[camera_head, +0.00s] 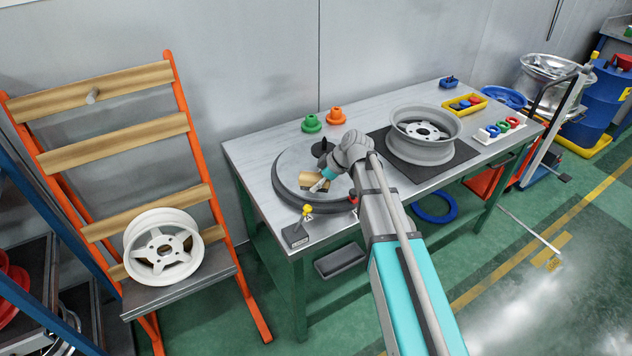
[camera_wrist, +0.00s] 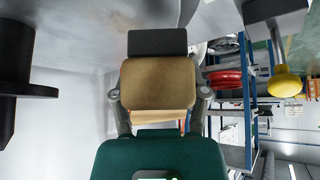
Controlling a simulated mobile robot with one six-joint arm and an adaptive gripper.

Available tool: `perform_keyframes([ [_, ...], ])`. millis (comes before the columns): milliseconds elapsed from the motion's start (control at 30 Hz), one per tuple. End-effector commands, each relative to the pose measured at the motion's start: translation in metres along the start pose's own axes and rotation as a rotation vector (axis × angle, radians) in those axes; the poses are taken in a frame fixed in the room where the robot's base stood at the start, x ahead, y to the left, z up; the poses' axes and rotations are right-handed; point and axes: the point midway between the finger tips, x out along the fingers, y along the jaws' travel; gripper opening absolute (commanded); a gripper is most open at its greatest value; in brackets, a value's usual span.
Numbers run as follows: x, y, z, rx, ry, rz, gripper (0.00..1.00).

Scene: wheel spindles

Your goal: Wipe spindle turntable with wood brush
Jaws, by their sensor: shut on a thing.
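The turntable (camera_head: 297,160), a grey disc with a dark rim, sits on the left part of the workbench. A black spindle (camera_head: 323,149) stands at its middle and shows at the left of the wrist view (camera_wrist: 14,80). My gripper (camera_head: 319,183) is shut on the wood brush (camera_head: 311,181), over the front of the disc. In the wrist view the brush's tan block (camera_wrist: 157,82) lies between my two fingers, with its dark bristles (camera_wrist: 157,42) toward the pale disc surface. I cannot tell whether the bristles touch it.
A dark box with a yellow knob (camera_head: 307,210) stands at the bench's front left corner. A wheel rim (camera_head: 424,140) on a black mat lies to the right. A wooden rack (camera_head: 130,137) stands left.

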Motion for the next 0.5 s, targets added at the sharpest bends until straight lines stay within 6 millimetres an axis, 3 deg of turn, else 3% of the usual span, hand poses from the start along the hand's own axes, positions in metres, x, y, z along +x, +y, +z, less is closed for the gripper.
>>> perform_keyframes([
  [500,-0.0095,-0.0017,0.0099,0.000,0.000,0.000,0.01],
])
